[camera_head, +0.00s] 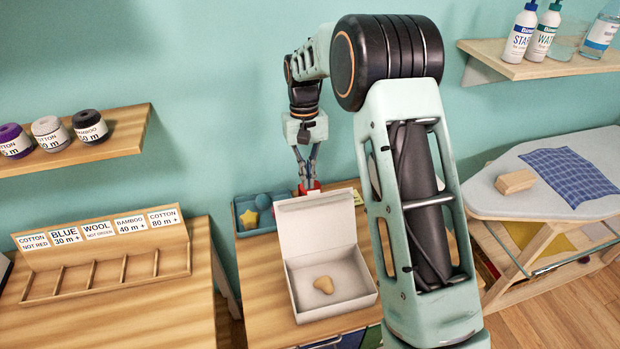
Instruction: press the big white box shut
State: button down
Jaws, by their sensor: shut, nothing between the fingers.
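The big white box (330,296) stands on the wooden table with its lid (318,222) raised, tilted slightly back and hinged at the rear. My gripper (309,184) points down just behind the lid's top edge, shut and empty. Its tips are by a small red patch; I cannot tell whether they touch the lid.
A blue-grey tray (246,210) with a yellow star and blue pieces stands left of the lid. A labelled wooden rack (110,262) stands on the left table. My arm hides the area right of the box. An ironing board (545,200) stands at right.

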jog(key=shift+s+d+r, duration=0.15)
jog(key=shift+s+r, duration=0.2)
jog(key=shift+s, duration=0.3)
jog(key=shift+s+d+r, duration=0.1)
jog(key=shift+s+r, duration=0.25)
jog(key=shift+s, duration=0.25)
